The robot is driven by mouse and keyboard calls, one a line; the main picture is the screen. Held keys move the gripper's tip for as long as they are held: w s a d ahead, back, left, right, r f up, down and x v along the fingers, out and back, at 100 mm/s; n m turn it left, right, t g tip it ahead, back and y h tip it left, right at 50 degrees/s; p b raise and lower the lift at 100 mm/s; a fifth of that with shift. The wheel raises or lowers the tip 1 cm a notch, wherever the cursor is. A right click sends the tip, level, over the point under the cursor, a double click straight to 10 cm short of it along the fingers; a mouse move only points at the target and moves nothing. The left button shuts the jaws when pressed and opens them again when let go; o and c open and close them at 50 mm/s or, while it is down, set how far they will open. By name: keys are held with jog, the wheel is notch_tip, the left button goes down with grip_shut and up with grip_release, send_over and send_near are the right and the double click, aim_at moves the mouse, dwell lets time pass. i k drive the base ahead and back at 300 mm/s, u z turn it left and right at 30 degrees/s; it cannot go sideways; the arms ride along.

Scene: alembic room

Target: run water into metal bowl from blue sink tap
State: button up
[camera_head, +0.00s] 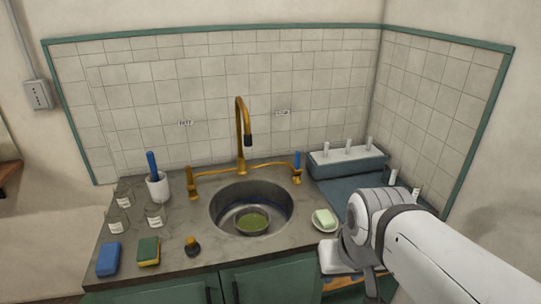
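A round sink (222,203) is set in a grey stone counter. Inside it sits a shallow round bowl (236,218), seemingly metal, with something green at its middle. I cannot tell whether the green is liquid or solid. A brass spout (240,130) arches above the sink, and its dark nozzle points down over the basin. The blue tap handle (297,160) stands at the right end of the brass fitting, behind the sink. No water stream shows. My gripper (352,274) is at the counter's front right, apart from tap and bowl. Its fingers are partly hidden, so its opening is unclear.
A soap dish (325,226) stands between the sink and my gripper. A rack (347,165) is at the back right. Small glass flasks (117,222), a white cup (157,188), a blue sponge (109,259), a green-yellow sponge (148,252) and a small bottle (192,247) occupy the left side.

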aim_at(298, 170)
jog(key=z, duration=0.1)
jog(key=i, duration=1)
jog(key=u, duration=0.1)
